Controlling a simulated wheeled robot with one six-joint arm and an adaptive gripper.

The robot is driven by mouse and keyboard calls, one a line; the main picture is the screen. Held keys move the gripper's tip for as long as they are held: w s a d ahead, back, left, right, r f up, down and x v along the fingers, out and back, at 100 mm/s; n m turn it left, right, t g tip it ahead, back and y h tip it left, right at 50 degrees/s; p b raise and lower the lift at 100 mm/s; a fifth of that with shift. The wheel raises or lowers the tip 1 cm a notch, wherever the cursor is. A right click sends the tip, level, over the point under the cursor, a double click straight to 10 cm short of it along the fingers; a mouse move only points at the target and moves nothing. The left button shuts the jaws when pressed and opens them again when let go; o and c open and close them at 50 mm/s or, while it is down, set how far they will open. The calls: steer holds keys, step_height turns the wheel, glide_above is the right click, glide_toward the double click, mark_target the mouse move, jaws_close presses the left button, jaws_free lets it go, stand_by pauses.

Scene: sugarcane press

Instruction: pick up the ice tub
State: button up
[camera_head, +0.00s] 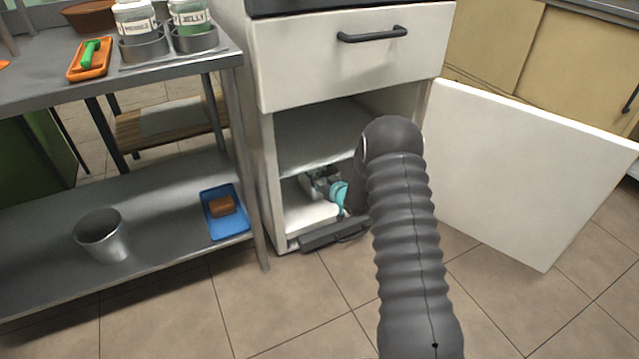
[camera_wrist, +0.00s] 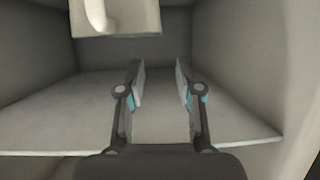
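My gripper (camera_wrist: 160,78) is inside the open cabinet, its two fingers apart with nothing between them. In the head view my gripper (camera_head: 322,184) is partly hidden behind my arm, low in the cabinet opening. A pale, box-like object with a curved handle-like part (camera_wrist: 130,18) shows at the top of the wrist view, cut off by the frame edge. It is beyond the fingertips and apart from them. It may be the ice tub, but I cannot tell for sure. In the head view I cannot make it out.
The white cabinet (camera_head: 345,72) has a closed drawer above and its door (camera_head: 530,170) swung open to the right. Its inner shelf (camera_wrist: 50,115) and side walls surround my gripper. A metal bench at left holds a grey bucket (camera_head: 102,238) and blue tray (camera_head: 236,226) on its lower shelf.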

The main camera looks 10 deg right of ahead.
mark_target(305, 175)
steer(key=b+x, duration=0.1)
steer(key=x, duration=1.2)
steer(key=shift+w+a, duration=0.1)
steer(key=shift+a, duration=0.05)
jaws_close()
